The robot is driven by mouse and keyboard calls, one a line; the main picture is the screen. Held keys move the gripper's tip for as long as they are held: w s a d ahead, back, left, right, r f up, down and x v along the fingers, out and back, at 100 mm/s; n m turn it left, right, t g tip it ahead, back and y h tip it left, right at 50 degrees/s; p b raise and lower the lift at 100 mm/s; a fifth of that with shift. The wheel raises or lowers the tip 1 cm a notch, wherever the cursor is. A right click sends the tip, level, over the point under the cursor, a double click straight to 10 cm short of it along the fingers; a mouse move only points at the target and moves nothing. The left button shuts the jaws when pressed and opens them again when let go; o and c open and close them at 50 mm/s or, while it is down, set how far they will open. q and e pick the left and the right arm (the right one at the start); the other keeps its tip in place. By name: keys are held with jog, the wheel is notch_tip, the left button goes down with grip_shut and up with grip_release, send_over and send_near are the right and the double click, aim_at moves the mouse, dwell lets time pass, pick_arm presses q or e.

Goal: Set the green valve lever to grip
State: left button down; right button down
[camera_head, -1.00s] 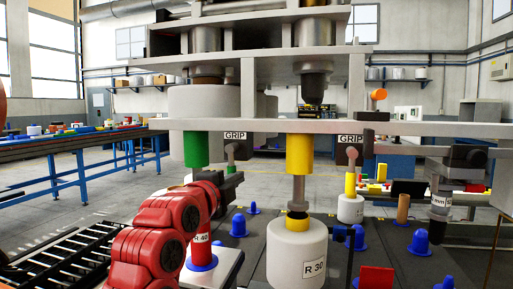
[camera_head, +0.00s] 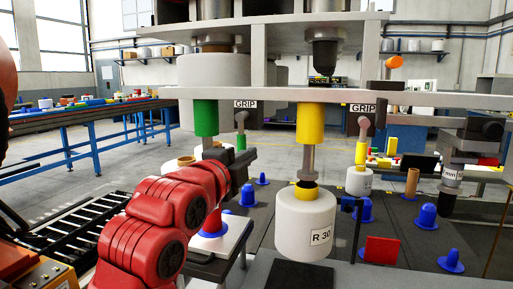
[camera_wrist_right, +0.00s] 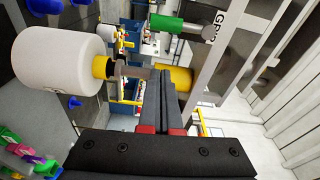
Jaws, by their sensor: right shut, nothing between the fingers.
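The green valve lever (camera_head: 241,142) hangs downward on a grey stem below the left GRIP label, right of a green cylinder (camera_head: 206,118).
A white bobbin marked R 30 (camera_head: 305,225) stands under the yellow cylinder. A yellow lever (camera_head: 361,152) hangs below the right GRIP label. Blue cones (camera_head: 362,210) stand on the dark panels.

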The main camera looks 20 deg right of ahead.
jog(key=shift+v, duration=1.25)
